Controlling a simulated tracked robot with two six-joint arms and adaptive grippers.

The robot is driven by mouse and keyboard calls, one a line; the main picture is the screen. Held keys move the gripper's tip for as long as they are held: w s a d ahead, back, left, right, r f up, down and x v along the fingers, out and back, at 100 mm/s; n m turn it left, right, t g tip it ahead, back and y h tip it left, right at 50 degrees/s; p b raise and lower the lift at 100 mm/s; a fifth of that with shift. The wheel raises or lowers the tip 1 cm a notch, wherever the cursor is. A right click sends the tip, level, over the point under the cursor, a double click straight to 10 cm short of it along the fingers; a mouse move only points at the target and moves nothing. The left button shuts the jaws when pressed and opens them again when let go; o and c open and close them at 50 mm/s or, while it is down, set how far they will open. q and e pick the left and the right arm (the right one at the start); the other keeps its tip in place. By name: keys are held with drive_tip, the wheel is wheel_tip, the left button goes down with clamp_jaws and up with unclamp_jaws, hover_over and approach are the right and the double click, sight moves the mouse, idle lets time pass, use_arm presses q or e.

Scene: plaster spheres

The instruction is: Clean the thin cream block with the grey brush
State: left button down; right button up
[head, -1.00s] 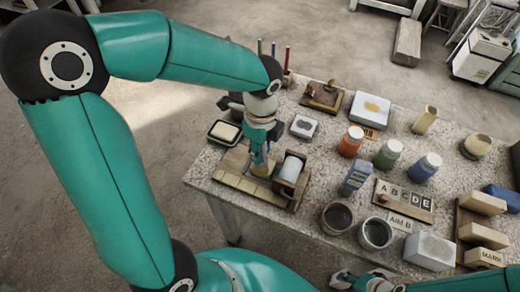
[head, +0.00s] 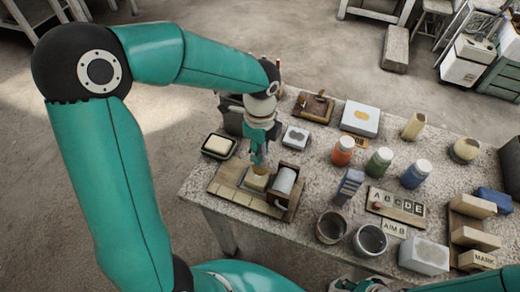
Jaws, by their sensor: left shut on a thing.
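My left gripper (head: 258,154) is shut on a small tan thing (head: 258,166), mostly hidden by the fingers. It is held over a small yellowish block (head: 256,183) on a wooden board (head: 222,186) with cream tiles along its front. I cannot tell whether the held thing touches that block. I cannot tell which is the thin one. No grey brush can be made out for certain. My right gripper (head: 346,286) barely shows at the bottom edge.
A white roller (head: 284,180) in a wooden holder stands just right of the gripper. Dark cups (head: 331,227), lidded jars (head: 379,162), a letter board (head: 392,203) and a grey-white block (head: 424,257) fill the right side. The table's front left edge is close.

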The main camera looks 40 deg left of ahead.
use_arm(q)
drive_tip(key=shift+s+d+b, duration=0.2)
drive_tip(key=shift+s, duration=0.55)
drive_tip(key=shift+s+d+b, duration=0.15)
drive_tip(key=shift+s, duration=0.65)
drive_tip(key=shift+s+d+b, duration=0.2)
drive_tip(key=shift+s, duration=0.55)
drive_tip(key=shift+w+a+r, duration=0.1)
drive_tip(key=shift+w+a, duration=0.05)
drive_tip(key=shift+w, duration=0.45)
drive_tip(key=shift+w+a+p, duration=0.25)
drive_tip(key=shift+w+p, duration=0.15)
drive_tip(key=shift+w, duration=0.5)
drive_tip(key=shift+w+a+p, duration=0.2)
drive_tip(key=shift+w+p, duration=0.15)
drive_tip(key=shift+w, duration=0.55)
drive_tip(key=shift+s, duration=0.1)
drive_tip(key=shift+s+d+r, duration=0.15)
drive_tip(key=shift+s+r, duration=0.15)
drive_tip(key=shift+s, duration=0.25)
drive_tip(key=shift+s+d+r, duration=0.15)
drive_tip(key=shift+s+r, duration=0.15)
drive_tip(key=shift+s, duration=0.25)
drive_tip(key=shift+p, duration=0.3)
drive_tip(key=shift+r+p, duration=1.05)
drive_tip(key=shift+r, duration=0.25)
